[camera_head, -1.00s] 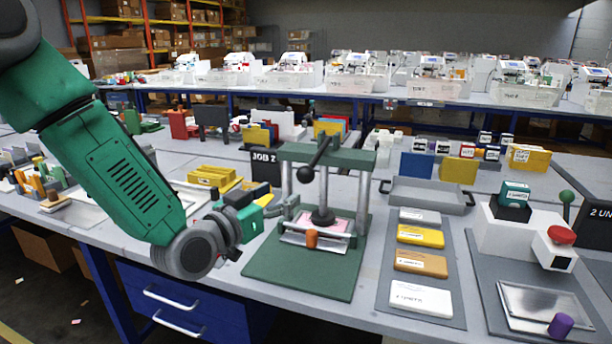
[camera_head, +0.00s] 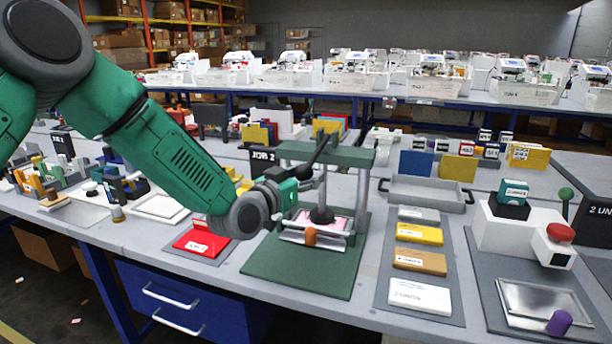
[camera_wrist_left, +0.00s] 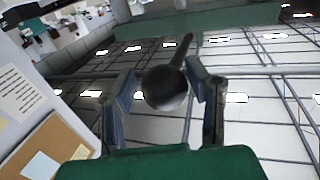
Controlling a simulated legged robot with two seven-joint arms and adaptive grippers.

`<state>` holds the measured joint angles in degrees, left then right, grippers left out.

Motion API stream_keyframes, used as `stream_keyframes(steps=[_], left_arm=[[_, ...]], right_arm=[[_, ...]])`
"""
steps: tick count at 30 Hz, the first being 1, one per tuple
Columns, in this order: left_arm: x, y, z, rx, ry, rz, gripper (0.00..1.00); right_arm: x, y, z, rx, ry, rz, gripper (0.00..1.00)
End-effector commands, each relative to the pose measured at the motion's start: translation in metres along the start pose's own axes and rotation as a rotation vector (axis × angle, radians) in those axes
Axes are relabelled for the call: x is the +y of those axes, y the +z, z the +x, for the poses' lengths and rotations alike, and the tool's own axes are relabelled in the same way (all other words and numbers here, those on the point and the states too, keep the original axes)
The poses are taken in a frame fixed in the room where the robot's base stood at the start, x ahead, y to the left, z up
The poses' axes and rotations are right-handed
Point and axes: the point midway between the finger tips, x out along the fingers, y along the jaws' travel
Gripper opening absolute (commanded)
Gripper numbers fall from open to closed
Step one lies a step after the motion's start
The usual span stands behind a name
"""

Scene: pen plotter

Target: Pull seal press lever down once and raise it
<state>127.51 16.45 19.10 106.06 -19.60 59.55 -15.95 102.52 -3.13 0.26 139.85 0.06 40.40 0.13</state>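The seal press has a green base plate (camera_head: 280,275), silver posts and a green top beam (camera_head: 350,156). Its black lever (camera_head: 320,150) slants down toward the front left and ends in a black ball knob (camera_wrist_left: 165,88). My left gripper (camera_head: 312,183) is at the knob, which it partly hides in the head view. In the left wrist view the knob lies between the two fingers (camera_wrist_left: 164,90), which stand apart with narrow gaps beside it; contact is not clear. A black round stamp foot (camera_head: 321,214) sits low in the press over a pinkish sheet. My right gripper is out of view.
Right of the press lies a grey board (camera_head: 384,297) with several coloured blocks. A white device with a red button (camera_head: 561,233) stands farther right. A red pad (camera_head: 203,242) lies left of the press. A grey tray (camera_head: 428,198) is behind the board.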

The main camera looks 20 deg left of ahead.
Motion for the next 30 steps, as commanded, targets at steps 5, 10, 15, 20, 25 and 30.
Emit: stream_keyframes(steps=[5, 10, 15, 20, 25, 30], left_arm=[[0.0, 0.0, 0.0, -0.001, 0.001, 0.0, 0.0], [0.0, -0.002, -0.001, -0.007, 0.0, -0.001, 0.0], [0.0, -0.012, -0.002, -0.04, -0.001, -0.01, 0.0], [0.001, -0.029, -0.003, -0.107, 0.0, -0.027, 0.0], [0.0, -0.054, -0.003, -0.21, 0.0, -0.057, 0.0], [-0.001, -0.078, 0.001, -0.328, -0.001, -0.09, 0.0]], right_arm=[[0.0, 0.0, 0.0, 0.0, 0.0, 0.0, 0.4], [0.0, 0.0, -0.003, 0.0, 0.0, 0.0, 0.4], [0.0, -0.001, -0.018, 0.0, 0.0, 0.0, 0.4], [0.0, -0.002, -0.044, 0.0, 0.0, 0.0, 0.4], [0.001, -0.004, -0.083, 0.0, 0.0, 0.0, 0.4], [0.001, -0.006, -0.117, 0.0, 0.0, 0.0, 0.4]])
